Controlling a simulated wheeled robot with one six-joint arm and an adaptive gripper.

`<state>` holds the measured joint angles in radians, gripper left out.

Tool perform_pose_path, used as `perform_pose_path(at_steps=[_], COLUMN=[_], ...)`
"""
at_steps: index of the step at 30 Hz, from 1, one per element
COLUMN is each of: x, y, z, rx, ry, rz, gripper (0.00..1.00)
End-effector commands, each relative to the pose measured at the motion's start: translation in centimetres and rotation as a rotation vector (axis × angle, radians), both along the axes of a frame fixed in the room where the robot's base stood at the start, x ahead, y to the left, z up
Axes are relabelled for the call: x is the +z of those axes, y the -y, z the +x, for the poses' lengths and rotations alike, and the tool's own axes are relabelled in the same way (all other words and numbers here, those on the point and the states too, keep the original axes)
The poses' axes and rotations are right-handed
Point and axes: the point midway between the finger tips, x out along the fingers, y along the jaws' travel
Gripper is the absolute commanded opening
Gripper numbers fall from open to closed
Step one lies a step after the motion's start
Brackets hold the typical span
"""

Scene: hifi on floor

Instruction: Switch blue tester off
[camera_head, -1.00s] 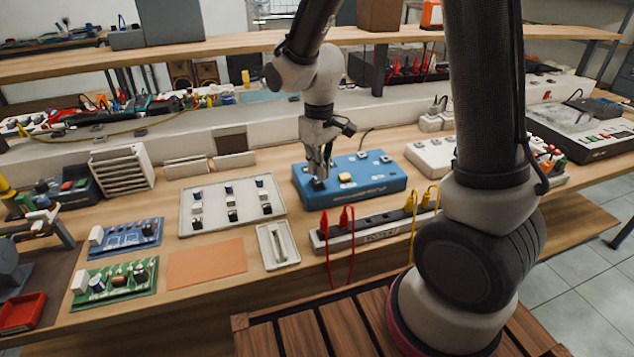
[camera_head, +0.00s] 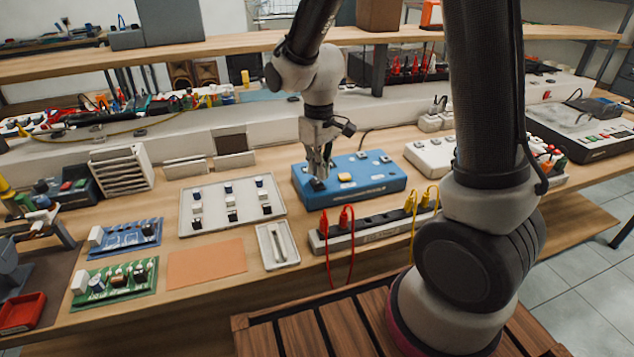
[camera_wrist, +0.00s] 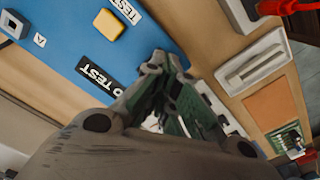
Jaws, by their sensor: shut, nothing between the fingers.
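The blue tester (camera_head: 370,184) is a flat blue box on the bench, with a yellow button (camera_head: 345,178) and several small dark and white parts on its top. In the wrist view its blue top (camera_wrist: 60,58) shows "TEST" labels and the yellow button (camera_wrist: 109,24). My gripper (camera_head: 319,178) is shut and empty, pointing down at the tester's left end, over a dark switch there. In the wrist view the gripper (camera_wrist: 165,95) covers that switch, so its position and any contact cannot be told.
A power strip (camera_head: 375,232) with red and yellow leads stands in front of the tester. A white tray (camera_head: 185,222) of small parts lies left, with a small tray (camera_head: 277,262) nearer. A white box (camera_head: 432,158) stands right. A shelf (camera_head: 240,45) runs behind.

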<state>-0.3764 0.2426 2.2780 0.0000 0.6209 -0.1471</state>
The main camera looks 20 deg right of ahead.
Motion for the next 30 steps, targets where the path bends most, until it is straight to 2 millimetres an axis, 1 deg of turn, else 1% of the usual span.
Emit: perform_pose_path(at_steps=[11, 30], x=[-0.1, -1.0], y=[0.0, 0.0], z=[0.0, 0.0], rx=[0.0, 0.0], ry=[0.0, 0.0], rz=[0.0, 0.0], gripper=[0.0, 0.0])
